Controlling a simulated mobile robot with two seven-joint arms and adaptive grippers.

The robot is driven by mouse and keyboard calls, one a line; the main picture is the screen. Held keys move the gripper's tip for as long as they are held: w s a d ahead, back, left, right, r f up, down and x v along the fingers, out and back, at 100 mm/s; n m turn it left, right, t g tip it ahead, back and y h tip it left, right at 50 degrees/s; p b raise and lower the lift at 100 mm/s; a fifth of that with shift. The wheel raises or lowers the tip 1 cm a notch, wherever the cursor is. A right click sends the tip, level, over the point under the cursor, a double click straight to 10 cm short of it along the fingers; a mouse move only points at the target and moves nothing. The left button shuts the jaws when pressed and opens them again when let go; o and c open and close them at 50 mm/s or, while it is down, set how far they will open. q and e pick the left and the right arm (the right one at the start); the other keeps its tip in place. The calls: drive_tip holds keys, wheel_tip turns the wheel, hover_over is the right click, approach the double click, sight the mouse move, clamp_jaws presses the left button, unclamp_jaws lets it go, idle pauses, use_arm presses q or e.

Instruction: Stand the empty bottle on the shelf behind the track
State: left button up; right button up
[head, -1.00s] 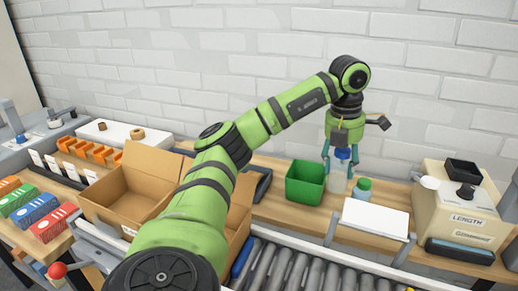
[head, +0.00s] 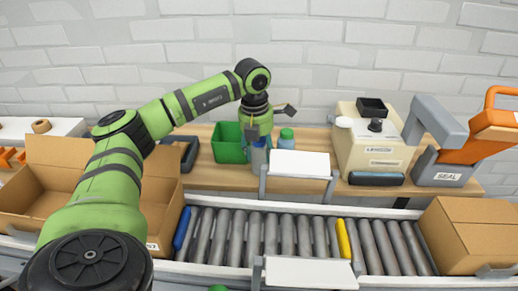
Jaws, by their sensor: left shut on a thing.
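My left gripper (head: 258,148) reaches down from above the wooden shelf (head: 225,180) behind the roller track (head: 290,232). It is shut on a pale bottle (head: 258,160) with a blue cap, mostly hidden by the fingers. The bottle looks upright at the shelf; I cannot tell whether its base touches the wood. A second bottle with a green cap (head: 286,139) stands just right of the gripper. My right gripper is not in view.
A green bin (head: 228,150) stands close left of the held bottle. A white panel (head: 300,163) is in front to the right. A beige LENGTH machine (head: 368,150) and an orange-handled SEAL device (head: 445,165) stand further right. Open cartons (head: 165,190) flank the left.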

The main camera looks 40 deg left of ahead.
use_arm(q)
drive_tip(key=o, duration=1.1)
drive_tip(key=shift+f, duration=0.1)
drive_tip(key=shift+c, duration=0.2)
drive_tip(key=r, duration=0.8)
drive_tip(key=s+r, duration=0.1)
drive_tip(key=r, duration=0.3)
drive_tip(key=shift+s+r, duration=0.1)
